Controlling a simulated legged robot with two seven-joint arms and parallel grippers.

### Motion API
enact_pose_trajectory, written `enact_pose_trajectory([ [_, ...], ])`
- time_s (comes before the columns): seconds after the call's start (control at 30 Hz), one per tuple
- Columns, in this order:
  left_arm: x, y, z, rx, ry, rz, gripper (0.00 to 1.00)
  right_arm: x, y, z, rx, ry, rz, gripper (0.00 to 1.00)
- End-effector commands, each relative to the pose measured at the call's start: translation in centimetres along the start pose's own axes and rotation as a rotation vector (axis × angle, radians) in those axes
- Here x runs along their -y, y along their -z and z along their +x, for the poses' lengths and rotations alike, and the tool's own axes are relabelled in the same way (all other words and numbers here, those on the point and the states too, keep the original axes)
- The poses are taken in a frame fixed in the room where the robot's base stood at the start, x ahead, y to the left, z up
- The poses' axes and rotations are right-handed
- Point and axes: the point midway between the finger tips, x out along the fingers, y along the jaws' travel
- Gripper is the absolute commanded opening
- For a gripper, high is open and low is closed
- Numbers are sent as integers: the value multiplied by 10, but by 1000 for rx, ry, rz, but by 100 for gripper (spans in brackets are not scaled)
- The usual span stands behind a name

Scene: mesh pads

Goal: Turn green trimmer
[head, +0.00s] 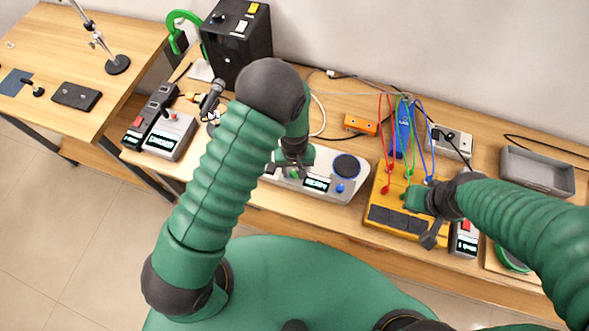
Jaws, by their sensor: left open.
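A pale grey device (325,196) with a lit display, a blue knob (340,188) and a dark round pad (346,166) stands on the bench at the centre. My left gripper (288,169) is open, pointing down over the left end of this device. A small green part (294,173) shows between its fingers and may be the green trimmer; the gripper partly hides it, so I cannot tell whether they touch. My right gripper (428,217) is over the yellow box (378,196); its jaw opening is not clear.
Red, green and blue cables rise from the yellow box to a blue device (404,130). An orange box (361,124) lies behind the grey device. A grey tray (537,172) stands at right. A black box (237,45) and a microphone (212,98) stand at left.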

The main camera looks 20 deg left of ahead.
Motion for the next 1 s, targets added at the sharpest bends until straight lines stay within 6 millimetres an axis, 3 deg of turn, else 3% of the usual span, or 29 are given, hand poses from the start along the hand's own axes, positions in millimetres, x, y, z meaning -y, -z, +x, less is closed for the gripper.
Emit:
enact_pose_trajectory([
  [0.13,0,1,-5,-2,-1,0,43,0,0,1,0,0,0,0],
  [0.23,-1,1,-20,-3,-2,0,43,0,-1,3,0,0,0,0],
  [0.7,-2,2,-147,-2,-2,1,43,0,-3,11,0,0,0,0],
  [0.83,-2,2,-163,0,-1,1,43,0,-3,12,0,0,0,0],
  [1.0,-1,2,-167,2,2,0,43,0,-3,12,0,0,0,0],
])
